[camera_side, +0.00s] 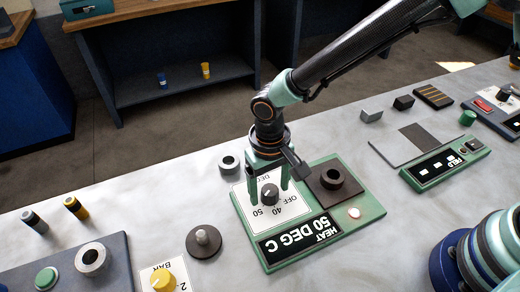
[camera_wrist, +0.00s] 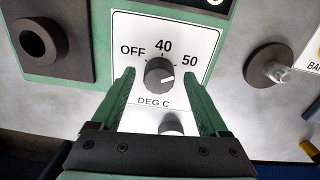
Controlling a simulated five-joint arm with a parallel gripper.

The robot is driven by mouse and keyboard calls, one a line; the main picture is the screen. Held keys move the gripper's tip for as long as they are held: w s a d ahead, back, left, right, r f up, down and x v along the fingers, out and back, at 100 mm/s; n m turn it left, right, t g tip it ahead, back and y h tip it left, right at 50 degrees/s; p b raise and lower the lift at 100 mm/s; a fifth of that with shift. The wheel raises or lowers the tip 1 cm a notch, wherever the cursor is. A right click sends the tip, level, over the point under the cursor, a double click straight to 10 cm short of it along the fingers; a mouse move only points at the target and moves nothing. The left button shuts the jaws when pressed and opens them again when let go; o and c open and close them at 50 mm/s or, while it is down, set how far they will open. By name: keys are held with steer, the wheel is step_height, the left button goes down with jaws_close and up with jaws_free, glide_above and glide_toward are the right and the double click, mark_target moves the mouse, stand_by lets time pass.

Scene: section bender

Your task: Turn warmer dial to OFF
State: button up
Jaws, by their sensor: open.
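The warmer dial (camera_wrist: 159,72) is a dark round knob on a white plate marked OFF, 40 and 50 DEG C. Its light pointer mark appears to face right, toward the 50 side. In the side view the dial (camera_side: 269,194) sits on the green warmer panel (camera_side: 285,263), whose black display (camera_side: 299,238) reads HEAT 50 DEG C. My gripper (camera_side: 267,188) points down over the dial, with a finger on each side. In the wrist view my gripper (camera_wrist: 158,74) is open, its green fingers left and right of the dial with visible gaps.
A dark block with a round socket (camera_side: 331,178) and a lit button (camera_side: 354,213) share the panel. A grey post on a dark disc (camera_side: 203,241) stands to the left. A yellow knob (camera_side: 163,279) is at the lower left.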

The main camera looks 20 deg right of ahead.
steer(key=shift+f, duration=0.15)
jaws_close()
steer(key=shift+n, duration=0.4)
steer(key=n, duration=0.4)
steer(key=shift+a+n, duration=0.15)
steer(key=shift+n, duration=0.25)
steer(key=n, duration=0.6)
steer(key=shift+t, duration=0.4)
steer(key=n, duration=0.6)
steer(key=shift+s+n+y, duration=0.1)
steer(key=shift+n+y, duration=0.2)
steer(key=shift+n, duration=0.1)
steer(key=n, duration=0.5)
steer(key=shift+n, duration=0.3)
steer(key=shift+d, duration=0.2)
